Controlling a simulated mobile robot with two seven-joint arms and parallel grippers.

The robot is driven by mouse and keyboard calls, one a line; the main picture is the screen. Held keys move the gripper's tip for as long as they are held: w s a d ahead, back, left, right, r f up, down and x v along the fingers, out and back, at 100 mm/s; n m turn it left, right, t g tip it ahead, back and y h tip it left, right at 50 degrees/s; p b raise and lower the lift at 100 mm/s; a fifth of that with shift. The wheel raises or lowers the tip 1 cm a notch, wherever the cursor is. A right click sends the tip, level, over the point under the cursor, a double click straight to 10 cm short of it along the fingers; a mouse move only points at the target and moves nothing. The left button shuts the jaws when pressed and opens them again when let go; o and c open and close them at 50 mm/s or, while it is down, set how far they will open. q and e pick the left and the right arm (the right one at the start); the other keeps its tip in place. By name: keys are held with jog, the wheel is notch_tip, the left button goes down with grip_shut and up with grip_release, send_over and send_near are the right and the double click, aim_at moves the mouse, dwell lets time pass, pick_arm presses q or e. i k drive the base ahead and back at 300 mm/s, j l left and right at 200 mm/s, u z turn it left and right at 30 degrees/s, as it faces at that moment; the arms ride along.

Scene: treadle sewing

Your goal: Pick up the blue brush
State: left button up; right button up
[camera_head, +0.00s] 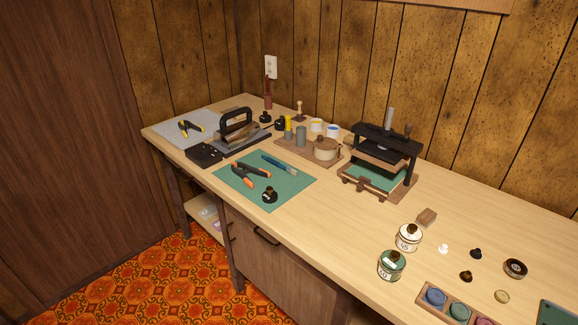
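The blue brush (279,165) lies flat on the green mat (294,185) on the workbench, in the middle left of the head view. A small dark bottle (269,195) stands on the mat in front of the brush. Neither of my grippers is in view.
Jars (391,265) and a paint tray (455,306) sit at the front right. Bare bench top (330,218) lies right of the mat.

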aim_at(288, 170)
jog(key=j+z, duration=0.1)
jog(key=z, duration=1.05)
jog(key=j+z, duration=0.65)
jog(key=z, duration=0.2)
jog(key=j+z, duration=0.25)
jog(key=k+j+z, duration=0.3)
jog(key=j, duration=0.15)
jog(key=k+j+z, duration=0.2)
jog(key=j, duration=0.15)
jog(key=j+z, duration=0.15)
jog(key=j, duration=0.2)
jog(key=k+j+z, duration=0.1)
jog(key=k+j, duration=0.4)
jog(key=j, duration=0.15)
jog(key=k+j, duration=0.5)
jog(key=j, duration=0.15)
jog(key=i+j+z, duration=0.05)
